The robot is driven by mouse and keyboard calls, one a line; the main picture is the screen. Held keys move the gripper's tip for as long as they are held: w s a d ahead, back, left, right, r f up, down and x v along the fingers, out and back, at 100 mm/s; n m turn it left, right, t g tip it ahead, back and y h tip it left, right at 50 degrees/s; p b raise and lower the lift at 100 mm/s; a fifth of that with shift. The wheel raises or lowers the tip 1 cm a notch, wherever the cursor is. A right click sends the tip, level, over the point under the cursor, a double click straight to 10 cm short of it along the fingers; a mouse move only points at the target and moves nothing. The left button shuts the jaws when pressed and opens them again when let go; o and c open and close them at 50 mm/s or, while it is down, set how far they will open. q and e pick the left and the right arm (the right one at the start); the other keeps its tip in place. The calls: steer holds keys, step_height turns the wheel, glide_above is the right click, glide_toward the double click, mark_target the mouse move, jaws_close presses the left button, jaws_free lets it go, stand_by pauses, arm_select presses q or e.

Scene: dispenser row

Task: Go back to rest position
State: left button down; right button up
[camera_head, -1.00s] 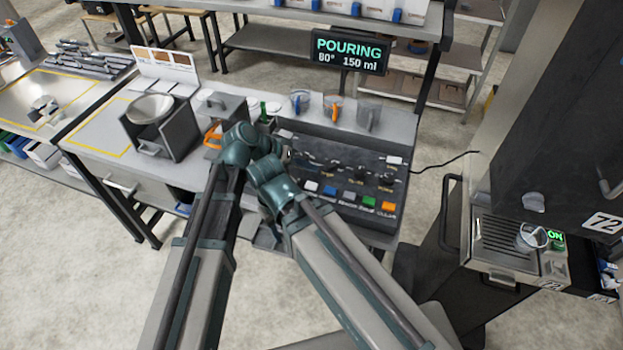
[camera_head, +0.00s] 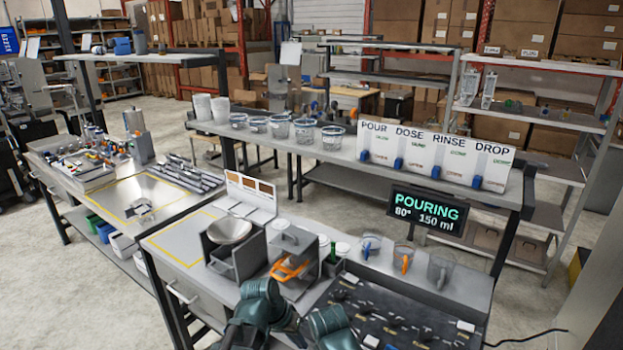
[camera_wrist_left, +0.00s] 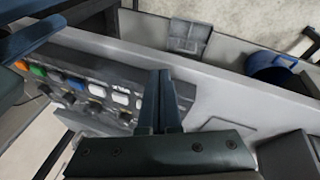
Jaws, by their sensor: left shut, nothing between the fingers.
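My left gripper (camera_wrist_left: 160,76) shows in the left wrist view with its two fingers together and nothing between them. It is above the front of the control panel (camera_wrist_left: 85,82), whose coloured buttons lie to its left. In the head view, teal joints of my arms show at the bottom edge, in front of the bench and over the near side of the dark panel (camera_head: 400,312). The left fingertips cannot be made out there. My right gripper cannot be made out in either view.
A grey holder with a bowl (camera_head: 230,230), an orange-handled item (camera_head: 290,268) and several clear cups (camera_head: 405,258) stand on the bench behind my arms. A POURING sign (camera_head: 428,208) rises behind the cups. A blue container (camera_wrist_left: 270,68) is at the wrist view's right.

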arm_select(q)
steer(key=s+a+f+n+y, duration=0.1)
steer(key=s+a+n+y, duration=0.15)
steer(key=a, duration=0.45)
steer(key=s+a+f+n+y, duration=0.1)
steer(key=s+a+y, duration=0.15)
steer(key=a, duration=0.45)
steer(key=s+d+m+g, duration=0.1)
steer(key=s+d+m, duration=0.2)
steer(key=s+d, duration=0.3)
steer(key=d, duration=0.4)
steer(key=shift+s+d+r+m+g, duration=0.15)
steer(key=shift+d+r+m+g, duration=0.15)
steer(key=shift+d+m+g, duration=0.1)
